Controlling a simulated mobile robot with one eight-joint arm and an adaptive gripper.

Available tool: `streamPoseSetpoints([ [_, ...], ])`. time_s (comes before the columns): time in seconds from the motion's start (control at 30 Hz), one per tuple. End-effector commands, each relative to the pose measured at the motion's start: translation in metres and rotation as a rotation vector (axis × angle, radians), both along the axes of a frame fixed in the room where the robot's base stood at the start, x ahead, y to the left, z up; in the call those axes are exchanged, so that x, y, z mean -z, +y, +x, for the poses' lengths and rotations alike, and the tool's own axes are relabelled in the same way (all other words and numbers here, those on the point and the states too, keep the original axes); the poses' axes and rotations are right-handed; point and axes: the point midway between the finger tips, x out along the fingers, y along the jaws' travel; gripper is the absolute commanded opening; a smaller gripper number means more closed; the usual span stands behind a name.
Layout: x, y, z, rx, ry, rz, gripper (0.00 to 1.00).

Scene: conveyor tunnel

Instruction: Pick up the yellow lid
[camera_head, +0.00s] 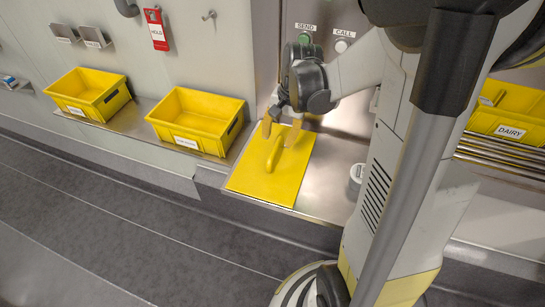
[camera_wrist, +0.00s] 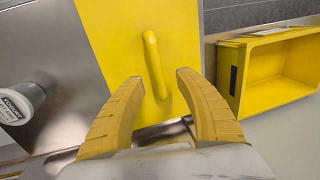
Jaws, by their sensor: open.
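The yellow lid (camera_head: 263,172) is a flat rectangular plate with a raised bar handle (camera_head: 275,154), lying on a metal shelf in the head view. In the wrist view the lid (camera_wrist: 115,38) fills the upper middle, with its handle (camera_wrist: 156,64) between and beyond my fingertips. My gripper (camera_head: 282,132) is over the lid's back part, close to the handle. I cannot tell whether the fingers touch the lid.
A yellow crate (camera_head: 196,121) stands left of the lid; another (camera_head: 90,92) is further left. A crate labelled DAIRY (camera_head: 508,115) stands at right. A small tub (camera_wrist: 21,105) stands on the metal surface (camera_wrist: 58,60). SEND (camera_head: 304,38) and CALL (camera_head: 341,46) buttons are behind my gripper.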

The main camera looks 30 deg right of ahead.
Motion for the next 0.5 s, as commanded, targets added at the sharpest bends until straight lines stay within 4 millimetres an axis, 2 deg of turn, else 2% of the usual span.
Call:
streamPoseSetpoints([
  [0.17, 0.018, 0.001, 0.001, -0.001, 0.000, 0.000, 0.41],
  [0.33, 0.046, 0.004, 0.003, -0.001, 0.000, 0.000, 0.41],
  [0.5, 0.052, 0.005, 0.005, 0.000, -0.001, -0.001, 0.41],
])
